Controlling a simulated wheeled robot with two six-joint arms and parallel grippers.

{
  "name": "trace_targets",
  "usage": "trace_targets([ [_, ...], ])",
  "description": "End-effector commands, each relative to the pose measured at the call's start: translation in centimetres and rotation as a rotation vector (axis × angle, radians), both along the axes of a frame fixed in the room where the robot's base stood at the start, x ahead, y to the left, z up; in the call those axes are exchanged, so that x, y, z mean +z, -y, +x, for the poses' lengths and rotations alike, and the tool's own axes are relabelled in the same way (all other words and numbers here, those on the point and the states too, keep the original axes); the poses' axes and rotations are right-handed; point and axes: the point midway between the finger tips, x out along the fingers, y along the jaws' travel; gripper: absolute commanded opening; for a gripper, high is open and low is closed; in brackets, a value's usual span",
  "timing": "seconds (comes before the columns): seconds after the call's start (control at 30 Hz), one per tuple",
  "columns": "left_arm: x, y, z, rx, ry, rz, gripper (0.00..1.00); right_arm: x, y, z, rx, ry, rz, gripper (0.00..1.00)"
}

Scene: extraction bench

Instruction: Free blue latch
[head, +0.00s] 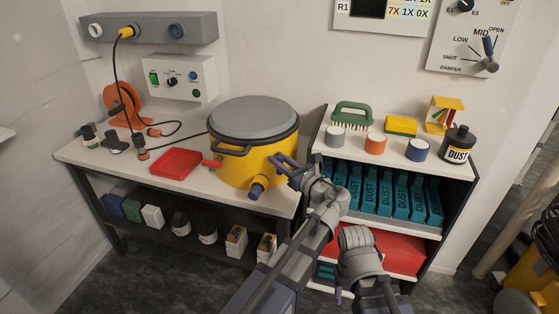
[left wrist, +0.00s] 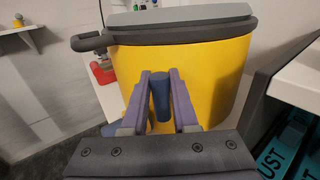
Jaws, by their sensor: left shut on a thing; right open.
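The yellow drum (head: 232,165) stands on the bench with its grey lid (head: 252,112) on; it also fills the left wrist view (left wrist: 205,75). The blue latch (left wrist: 161,95) stands upright against the drum wall in the left wrist view. My left gripper (left wrist: 160,100) is shut on it, one finger on each side. In the head view my left gripper (head: 285,168) is at the drum's right side and hides the latch. A red latch (head: 211,163) sticks out on the drum's left side. My right gripper (head: 338,294) is low in front of the shelf, partly hidden, and open.
A blue-ringed port (head: 257,188) juts from the drum's front, close to my left gripper. A red tray (head: 176,163) lies left of the drum. The shelf unit (head: 318,141) stands close on the right, with a brush (head: 352,114) and a dust bottle (head: 457,145) on top.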

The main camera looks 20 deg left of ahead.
Motion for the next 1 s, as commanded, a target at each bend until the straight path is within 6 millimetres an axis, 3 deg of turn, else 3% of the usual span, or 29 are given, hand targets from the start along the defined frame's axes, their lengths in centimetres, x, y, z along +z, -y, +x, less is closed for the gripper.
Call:
trace_targets([
  [0.1, 0.0, 0.0, 0.0, 0.000, 0.000, 0.000, 0.00, 0.0, 0.0, 0.0, 0.000, 0.000, 0.000, 0.57],
  [0.57, 0.0, -0.1, -0.1, 0.000, 0.015, -0.016, 0.00, 0.1, 0.0, 0.0, 0.000, 0.000, 0.000, 0.57],
  [1.0, 0.0, -0.7, -0.7, 0.000, 0.221, -0.238, 0.00, 1.3, 0.0, 0.0, 0.000, 0.000, 0.000, 0.57],
])
